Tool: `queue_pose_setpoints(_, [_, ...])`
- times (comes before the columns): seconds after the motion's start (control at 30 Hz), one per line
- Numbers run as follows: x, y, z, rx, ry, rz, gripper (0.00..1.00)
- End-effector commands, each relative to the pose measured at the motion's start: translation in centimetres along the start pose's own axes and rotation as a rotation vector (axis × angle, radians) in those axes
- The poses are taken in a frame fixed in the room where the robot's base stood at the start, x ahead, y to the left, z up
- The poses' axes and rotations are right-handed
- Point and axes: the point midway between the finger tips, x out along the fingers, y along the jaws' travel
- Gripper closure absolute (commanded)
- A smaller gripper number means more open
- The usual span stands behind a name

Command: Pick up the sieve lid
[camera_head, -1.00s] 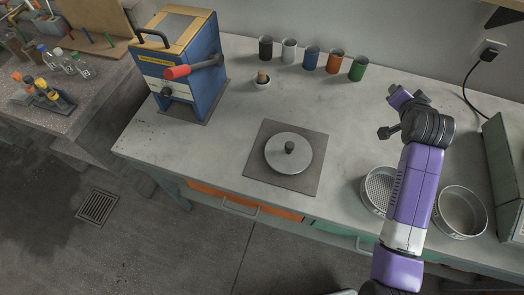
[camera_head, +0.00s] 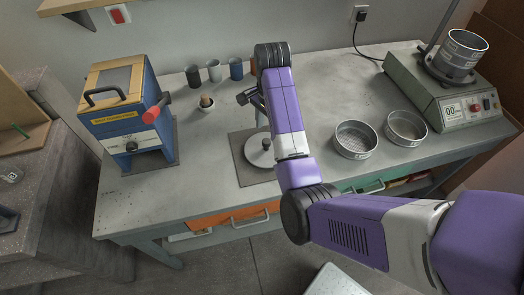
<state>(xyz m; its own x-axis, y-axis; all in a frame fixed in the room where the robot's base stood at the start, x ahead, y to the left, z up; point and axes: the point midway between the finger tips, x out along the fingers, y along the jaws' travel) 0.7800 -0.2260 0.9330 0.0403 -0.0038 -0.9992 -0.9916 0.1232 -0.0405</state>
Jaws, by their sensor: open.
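The sieve lid (camera_head: 256,155) is a round silver disc with a dark knob. It lies flat on a dark square mat (camera_head: 243,173) on the bench, and my arm covers its right part. My gripper (camera_head: 246,97) shows only partly, on the far side of my wrist, above the bench and beyond the lid in the picture. It is open and apart from the lid. Its fingertips are mostly hidden.
Several cups (camera_head: 214,72) and a small mortar (camera_head: 206,103) stand behind the mat. Two round sieve pans (camera_head: 356,140) (camera_head: 406,128) sit right of my arm. A sieve shaker (camera_head: 440,95) stands far right.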

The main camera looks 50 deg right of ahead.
Motion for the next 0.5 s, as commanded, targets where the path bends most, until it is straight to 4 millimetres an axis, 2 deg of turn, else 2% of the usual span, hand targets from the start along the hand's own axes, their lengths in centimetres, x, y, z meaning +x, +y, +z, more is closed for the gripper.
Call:
queue_pose_setpoints(0.1, [1.6,0.1,0.0,0.001,-0.001,0.002,0.49])
queue_pose_setpoints(0.33, [3.6,0.1,0.0,0.001,0.0,0.003,0.49])
queue_pose_setpoints(0.5, [6.2,0.1,0.0,-0.001,0.0,0.001,0.49])
